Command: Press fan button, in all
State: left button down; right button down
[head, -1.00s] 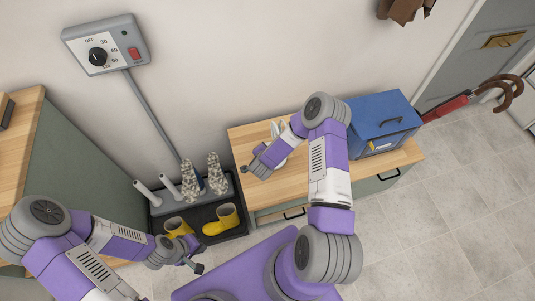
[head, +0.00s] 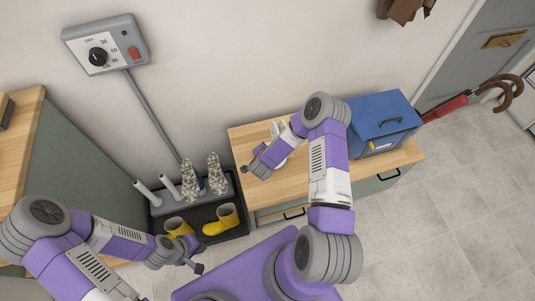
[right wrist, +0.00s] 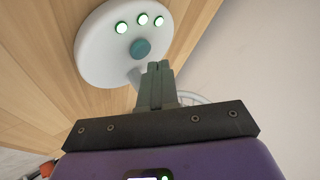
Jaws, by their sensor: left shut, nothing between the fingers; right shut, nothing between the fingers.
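In the right wrist view the fan's round white base (right wrist: 95,52) stands on a wooden top. It carries a teal button (right wrist: 140,48) and three small lights (right wrist: 143,19) glowing green. My right gripper (right wrist: 158,66) is shut and empty. Its tips appear just beside the button; I cannot tell whether they touch the base. In the head view my right arm mostly hides the fan, with white parts (head: 276,129) showing behind it, and the right gripper (head: 246,170) is over the cabinet top's left end. My left gripper (head: 198,268) is shut and empty, low beside the boot tray.
A blue box (head: 378,112) stands on the wooden cabinet top (head: 404,157), right of my right arm. A grey control box (head: 104,45) with a dial and red switch hangs on the wall. Yellow boots (head: 222,219) stand in a black tray (head: 229,236). Floor on the right is clear.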

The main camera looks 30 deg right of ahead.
jog(key=shift+f, duration=0.1)
jog(key=shift+f, duration=0.35)
jog(key=shift+f, duration=0.35)
dwell(0.5)
jog(key=shift+r, duration=0.15)
jog(key=shift+r+p, duration=0.65)
jog(key=shift+r, duration=0.1)
notch_tip(320, 180, up, 5)
jog(key=p, duration=0.4)
